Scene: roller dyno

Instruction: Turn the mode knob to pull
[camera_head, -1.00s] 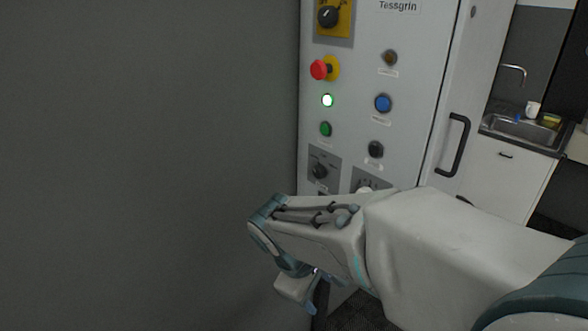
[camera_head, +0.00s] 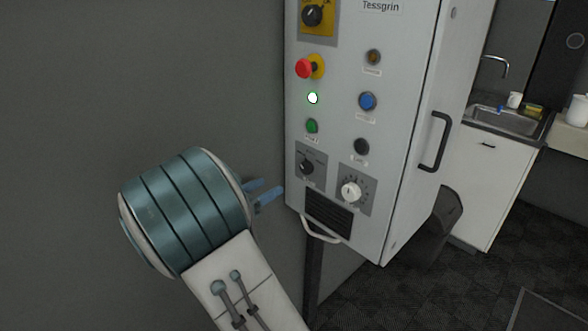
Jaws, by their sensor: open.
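The light grey control cabinet (camera_head: 412,130) stands in the middle, labelled Tessgrin. A small black selector knob (camera_head: 306,167) sits on a grey plate at its lower left; it looks like the mode knob, but its markings are too small to read. A white dial knob (camera_head: 350,191) on a scale plate is to its right and slightly lower. My gripper (camera_head: 266,194) is left of the cabinet, with blue fingers pointing right, a little below the black knob's height. It is open and apart from the panel; my wrist hides much of it.
A yellow-plated rotary switch (camera_head: 312,15), a red emergency button (camera_head: 305,68), a lit lamp (camera_head: 312,98), a green button (camera_head: 312,125) and a blue button (camera_head: 367,101) share the panel. A handle bar (camera_head: 318,231) juts out below a vent. A dark wall is at left.

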